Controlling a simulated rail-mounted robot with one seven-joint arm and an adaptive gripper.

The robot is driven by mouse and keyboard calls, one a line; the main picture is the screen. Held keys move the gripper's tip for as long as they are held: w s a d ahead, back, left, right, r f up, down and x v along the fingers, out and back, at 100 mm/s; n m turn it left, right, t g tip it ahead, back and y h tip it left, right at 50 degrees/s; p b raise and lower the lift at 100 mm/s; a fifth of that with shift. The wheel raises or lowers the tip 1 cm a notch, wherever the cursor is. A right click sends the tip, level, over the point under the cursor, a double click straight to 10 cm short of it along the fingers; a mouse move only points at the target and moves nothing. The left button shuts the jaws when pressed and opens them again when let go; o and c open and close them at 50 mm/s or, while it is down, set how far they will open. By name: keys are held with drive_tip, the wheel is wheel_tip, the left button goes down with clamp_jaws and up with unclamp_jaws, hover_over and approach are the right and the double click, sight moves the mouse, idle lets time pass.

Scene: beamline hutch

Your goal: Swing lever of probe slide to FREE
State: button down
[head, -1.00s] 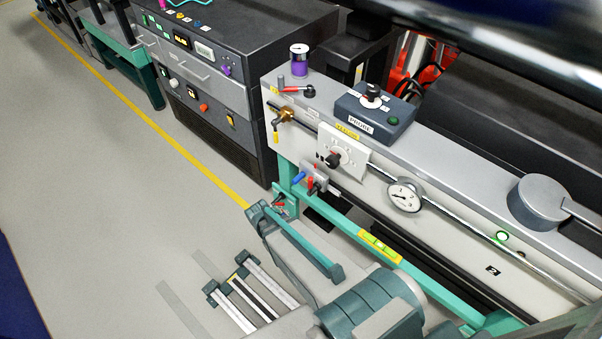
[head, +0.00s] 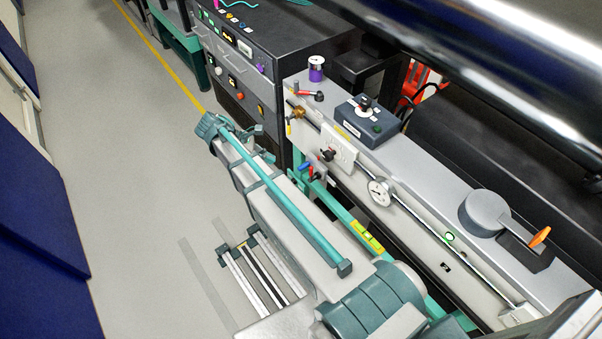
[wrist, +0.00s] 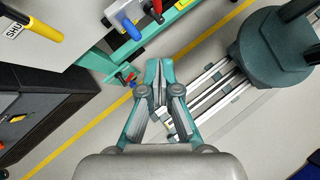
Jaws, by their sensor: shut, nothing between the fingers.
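In the head view a grey bench carries a long metal rod along its front, with a round dial gauge (head: 380,192) and a white plate (head: 338,146). An orange-handled lever (head: 540,236) sits at the right on the bench top. A red-tipped lever (head: 310,95) lies at the far left end. No FREE label is legible, and I cannot tell which lever belongs to the probe slide. In the wrist view my gripper (wrist: 159,66) is shut and empty, over the floor beside the bench. It is apart from the blue lever (wrist: 131,28) and red lever (wrist: 156,12).
A yellow handle (wrist: 42,28) marked "SHU…" is at the wrist view's upper left. A small control box (head: 365,122) and a purple-banded canister (head: 316,70) stand on the bench. The teal rail (wrist: 135,45) runs near my gripper. Open floor (head: 130,190) lies left.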

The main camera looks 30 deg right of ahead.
sight(311, 171)
drive_tip(key=shift+w+d+n, duration=0.1)
drive_tip(key=shift+w+n, duration=0.05)
drive_tip(key=shift+n, duration=0.15)
drive_tip(key=shift+d+f, duration=0.1)
drive_tip(key=shift+s+d+r+p+x, duration=0.15)
drive_tip(key=shift+d+r+p+x, duration=0.35)
drive_tip(key=shift+x, duration=1.6)
drive_tip(key=shift+s+d+r+p+x, duration=0.15)
drive_tip(key=shift+p+x, duration=0.65)
drive_tip(key=shift+x, duration=1.3)
drive_tip(key=shift+s+d+r+p+x, duration=0.3)
drive_tip(key=shift+p+x, duration=0.35)
drive_tip(key=shift+x, duration=1.5)
